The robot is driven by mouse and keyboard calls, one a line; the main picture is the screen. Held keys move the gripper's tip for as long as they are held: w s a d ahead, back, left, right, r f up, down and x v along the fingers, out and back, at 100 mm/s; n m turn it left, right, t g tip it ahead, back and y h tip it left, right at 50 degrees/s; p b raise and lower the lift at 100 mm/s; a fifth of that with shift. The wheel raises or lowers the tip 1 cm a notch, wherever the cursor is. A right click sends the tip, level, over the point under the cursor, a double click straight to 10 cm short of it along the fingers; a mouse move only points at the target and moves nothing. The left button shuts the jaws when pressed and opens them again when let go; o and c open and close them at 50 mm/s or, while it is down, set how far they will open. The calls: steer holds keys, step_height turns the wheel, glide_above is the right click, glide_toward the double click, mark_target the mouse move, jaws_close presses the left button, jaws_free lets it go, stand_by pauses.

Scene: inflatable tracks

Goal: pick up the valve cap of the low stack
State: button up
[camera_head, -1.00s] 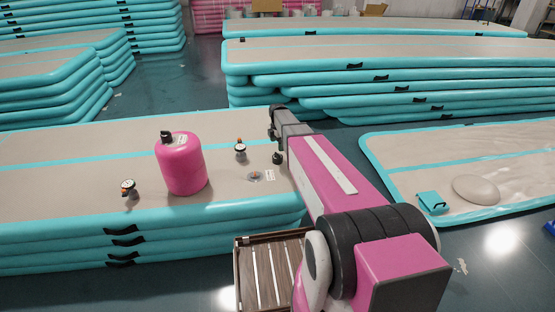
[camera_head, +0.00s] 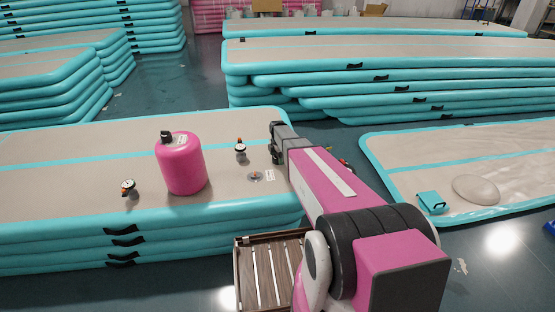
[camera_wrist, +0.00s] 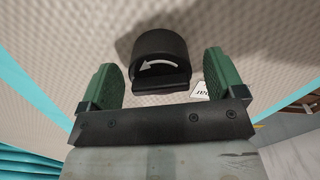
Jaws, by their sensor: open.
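The valve cap (camera_wrist: 160,47) is a black round cap with a white curved arrow and a raised bar, on the beige mat top in the wrist view. My gripper (camera_wrist: 161,66) is open, its green fingers to the left and right of the cap, with gaps on both sides. In the head view my gripper (camera_head: 276,152) is low over the right end of the low stack (camera_head: 60,166), and it hides the cap there. A round valve (camera_head: 255,176) with a small label beside it is set in the mat just left of my gripper.
A pink cylinder (camera_head: 181,165) stands on the stack, with a gauge (camera_head: 240,150) to its right and another gauge (camera_head: 128,187) to its left. A taller stack (camera_head: 370,76) is behind.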

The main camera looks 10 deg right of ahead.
steer(key=shift+f, duration=0.65)
steer(key=shift+c, duration=0.3)
steer(key=c, duration=0.9)
steer(key=shift+r, duration=0.15)
